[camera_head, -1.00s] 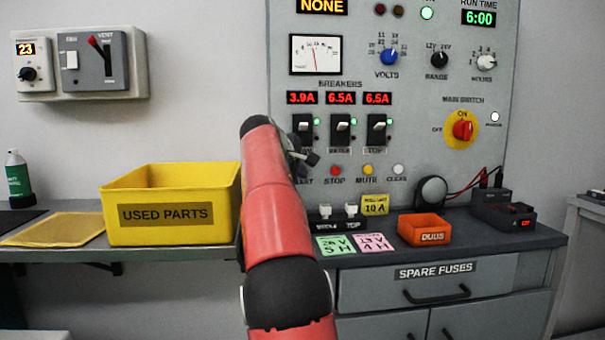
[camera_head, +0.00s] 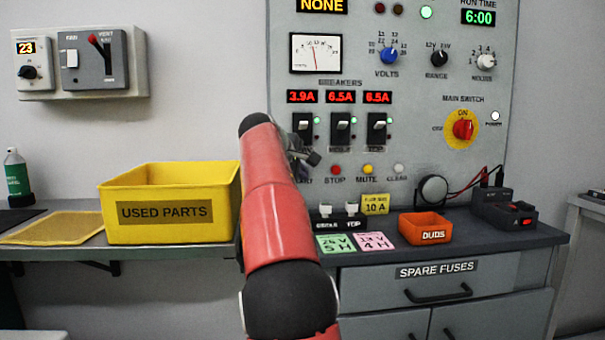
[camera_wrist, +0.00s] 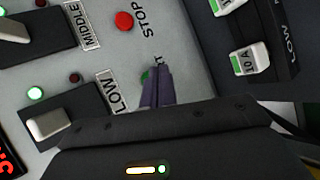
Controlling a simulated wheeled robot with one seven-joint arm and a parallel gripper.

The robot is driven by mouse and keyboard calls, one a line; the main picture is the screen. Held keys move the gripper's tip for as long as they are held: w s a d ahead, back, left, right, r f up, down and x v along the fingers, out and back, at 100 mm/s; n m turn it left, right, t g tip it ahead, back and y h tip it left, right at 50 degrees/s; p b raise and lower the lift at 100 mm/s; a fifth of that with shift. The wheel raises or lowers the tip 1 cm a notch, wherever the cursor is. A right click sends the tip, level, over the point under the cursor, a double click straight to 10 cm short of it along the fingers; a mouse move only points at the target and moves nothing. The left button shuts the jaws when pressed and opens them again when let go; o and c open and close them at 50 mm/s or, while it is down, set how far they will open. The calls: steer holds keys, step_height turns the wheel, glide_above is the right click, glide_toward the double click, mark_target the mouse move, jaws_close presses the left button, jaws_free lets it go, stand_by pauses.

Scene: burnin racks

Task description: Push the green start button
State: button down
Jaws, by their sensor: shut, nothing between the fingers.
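The green start button (camera_wrist: 144,76) shows as a small green sliver in the wrist view, mostly covered by my fingers. Only the end of its label shows beside them. My gripper (camera_wrist: 162,72) is shut and empty, its purple-grey fingertips over the button's edge. I cannot tell whether they touch it. In the head view the start button is hidden behind my red arm and gripper, and the fingertips cannot be made out there.
The red stop button (camera_head: 336,170), yellow mute button (camera_head: 368,170) and clear button (camera_head: 398,169) sit in a row to the right. Breaker switches (camera_head: 340,127) are above. Fuse holders (camera_wrist: 248,60), an orange duds bin (camera_head: 425,227) and a yellow used-parts bin (camera_head: 165,232) stand below.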

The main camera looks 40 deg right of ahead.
steer(key=shift+s+a+f+b, duration=0.1)
steer(key=shift+s+a+b, duration=0.3)
steer(key=shift+s, duration=0.2)
steer(key=shift+s+a+f+b, duration=0.1)
steer(key=shift+s+a+b, duration=0.2)
steer(key=shift+s+b, duration=0.25)
steer(key=shift+s+a+r+b, duration=0.2)
steer(key=shift+s+a+b, duration=0.3)
steer(key=shift+s, duration=0.4)
